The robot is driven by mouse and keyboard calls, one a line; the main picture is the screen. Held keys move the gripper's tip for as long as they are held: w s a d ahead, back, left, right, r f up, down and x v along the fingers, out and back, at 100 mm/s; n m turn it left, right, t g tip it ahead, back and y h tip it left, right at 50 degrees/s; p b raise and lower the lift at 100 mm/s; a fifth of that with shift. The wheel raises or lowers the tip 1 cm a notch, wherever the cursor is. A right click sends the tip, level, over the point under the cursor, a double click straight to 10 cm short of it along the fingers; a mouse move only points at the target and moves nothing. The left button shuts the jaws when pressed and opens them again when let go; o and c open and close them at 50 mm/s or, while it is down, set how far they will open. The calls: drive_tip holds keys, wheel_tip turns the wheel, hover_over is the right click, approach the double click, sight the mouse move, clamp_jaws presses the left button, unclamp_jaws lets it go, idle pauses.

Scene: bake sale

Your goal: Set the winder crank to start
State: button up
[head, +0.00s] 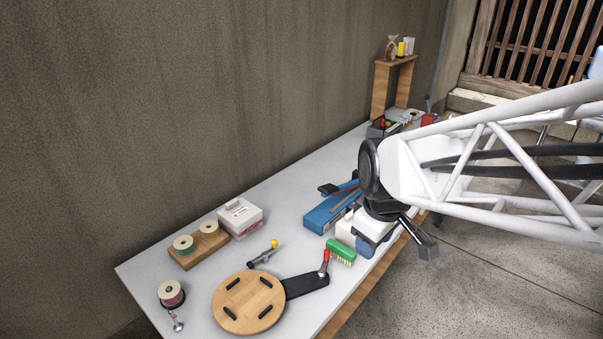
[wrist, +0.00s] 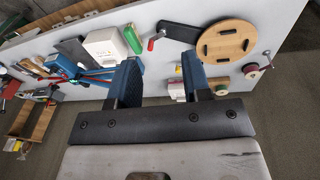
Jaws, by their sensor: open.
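The winder is a round wooden disc (head: 248,302) with several black pegs, joined to a flat black arm (head: 304,284) on the table's near end. Its crank (head: 325,262) stands at the arm's far end, a metal lever with a red grip. In the wrist view the crank's red grip (wrist: 151,44) shows beyond my fingertips, with the disc (wrist: 226,42) to its right. No start mark can be made out. My gripper (wrist: 160,62) has two blue fingers apart with nothing between them; it hangs above the table's front edge, apart from the crank.
A green brush (head: 341,250) lies close to the crank. A blue tool (head: 332,208), a white box (head: 240,216), a wooden spool holder (head: 199,250), a small tool with a yellow end (head: 263,253) and a thread spool (head: 171,294) also lie on the table (head: 290,230). A wall borders its back.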

drive_tip(key=w+a+f+n+g, duration=0.1)
drive_tip(key=w+a+f+n, duration=0.1)
drive_tip(key=w+f+n, duration=0.65)
drive_tip(key=n, duration=0.9)
hover_over(327, 251)
drive_tip(key=shift+g, duration=0.4)
wheel_tip(327, 251, down, 8)
drive_tip(key=shift+f, duration=0.1)
drive_tip(key=shift+f, duration=0.1)
drive_tip(key=shift+f, duration=3.8)
clamp_jaws()
